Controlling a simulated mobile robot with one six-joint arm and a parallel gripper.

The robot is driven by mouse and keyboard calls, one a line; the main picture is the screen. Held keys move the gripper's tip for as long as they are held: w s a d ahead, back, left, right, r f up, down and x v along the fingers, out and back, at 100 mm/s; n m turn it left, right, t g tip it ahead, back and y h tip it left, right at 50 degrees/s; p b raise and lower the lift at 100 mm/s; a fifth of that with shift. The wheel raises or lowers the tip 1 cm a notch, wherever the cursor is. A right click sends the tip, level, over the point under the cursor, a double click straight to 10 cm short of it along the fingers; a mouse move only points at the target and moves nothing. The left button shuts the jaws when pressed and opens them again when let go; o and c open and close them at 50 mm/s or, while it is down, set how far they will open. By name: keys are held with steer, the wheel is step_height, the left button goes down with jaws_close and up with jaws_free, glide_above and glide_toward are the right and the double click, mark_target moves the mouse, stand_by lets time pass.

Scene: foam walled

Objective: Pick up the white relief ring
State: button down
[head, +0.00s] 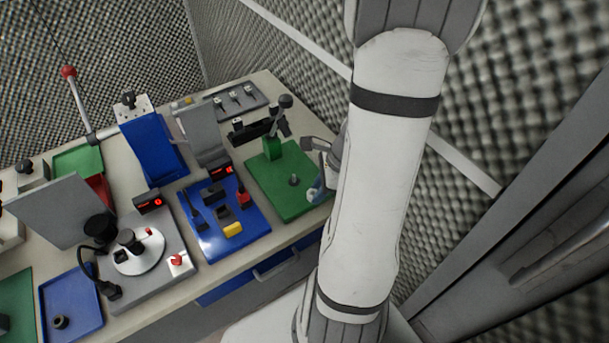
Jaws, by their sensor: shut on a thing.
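My gripper (319,180) is at the right end of the bench, over the right edge of the green board (268,198). My white arm hides much of it. It is shut on a small pale thing (312,195) low at its tip, which fits the white relief ring. The thing is too small and too covered to make out a ring shape. I cannot tell whether it touches the board. No other white relief ring can be made out on the bench.
A green post with a black clamp (272,146) and a small grey peg (294,181) stand on the green board. To its left is a blue board (240,240) with several small parts. A foam wall (500,130) rises close behind my arm.

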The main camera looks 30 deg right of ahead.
steer(key=s, duration=0.3)
steer(key=shift+d+f, duration=0.1)
steer(key=s+b, duration=0.6)
steer(key=b, duration=0.2)
steer(key=shift+d, duration=0.1)
